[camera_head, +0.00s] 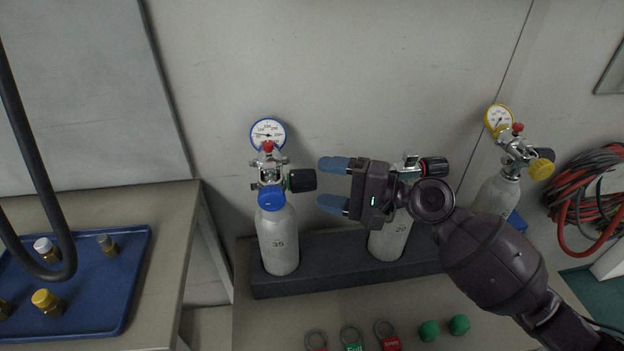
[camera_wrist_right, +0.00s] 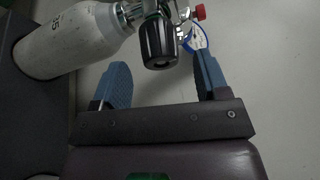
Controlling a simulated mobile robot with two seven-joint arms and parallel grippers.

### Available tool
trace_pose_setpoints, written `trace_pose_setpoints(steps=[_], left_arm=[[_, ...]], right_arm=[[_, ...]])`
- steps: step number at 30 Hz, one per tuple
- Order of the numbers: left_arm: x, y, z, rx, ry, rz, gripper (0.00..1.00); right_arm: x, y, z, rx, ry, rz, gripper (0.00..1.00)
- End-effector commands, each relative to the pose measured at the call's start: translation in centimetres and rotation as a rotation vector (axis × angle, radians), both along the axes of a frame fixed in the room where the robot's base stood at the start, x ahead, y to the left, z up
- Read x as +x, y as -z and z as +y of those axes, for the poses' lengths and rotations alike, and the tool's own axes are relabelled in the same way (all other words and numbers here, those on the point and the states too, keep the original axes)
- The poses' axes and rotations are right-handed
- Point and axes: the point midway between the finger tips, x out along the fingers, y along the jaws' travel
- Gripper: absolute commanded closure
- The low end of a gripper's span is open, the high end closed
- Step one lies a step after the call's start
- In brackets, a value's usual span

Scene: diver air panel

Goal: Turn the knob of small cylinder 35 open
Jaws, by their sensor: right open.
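Small cylinder 35 (camera_head: 278,241) stands upright in the dark rack, a grey bottle with a blue collar. Its black knob (camera_head: 301,180) points right from the valve, and a blue-rimmed gauge (camera_head: 268,133) with a red cap sits above. My right gripper (camera_head: 333,184) is open, its blue fingers pointing left toward the knob, with a small gap between fingertips and knob. In the right wrist view the knob (camera_wrist_right: 159,42) shows ahead, between and beyond the open fingers (camera_wrist_right: 160,80), and the cylinder (camera_wrist_right: 75,38) lies at upper left. My left gripper is not in view.
Cylinder 20 (camera_head: 390,238) stands behind my right gripper, its own black knob (camera_head: 434,166) at right. The dark rack (camera_head: 325,274) holds the bottles. A yellow-gauge cylinder (camera_head: 497,195) stands farther right. Tags and green caps (camera_head: 429,331) lie in front. A blue tray (camera_head: 105,295) is at left.

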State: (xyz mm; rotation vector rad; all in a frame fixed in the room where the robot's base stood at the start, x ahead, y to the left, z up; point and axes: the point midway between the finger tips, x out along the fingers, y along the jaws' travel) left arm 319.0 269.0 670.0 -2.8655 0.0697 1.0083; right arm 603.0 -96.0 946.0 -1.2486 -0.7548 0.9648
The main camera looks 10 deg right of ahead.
Motion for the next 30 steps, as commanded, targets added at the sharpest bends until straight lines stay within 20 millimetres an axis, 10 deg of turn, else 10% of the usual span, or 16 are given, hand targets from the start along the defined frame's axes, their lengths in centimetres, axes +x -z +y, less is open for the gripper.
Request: trace_pose_setpoints(steps=[12, 30], left_arm=[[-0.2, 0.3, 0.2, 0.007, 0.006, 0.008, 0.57], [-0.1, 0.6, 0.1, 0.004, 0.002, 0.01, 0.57]], right_arm=[[-2.6, -0.2, -5.6, 0.0, 0.0, 0.001, 0.32], [-2.1, 0.3, -5.6, -0.01, 0.02, -0.004, 0.31]])
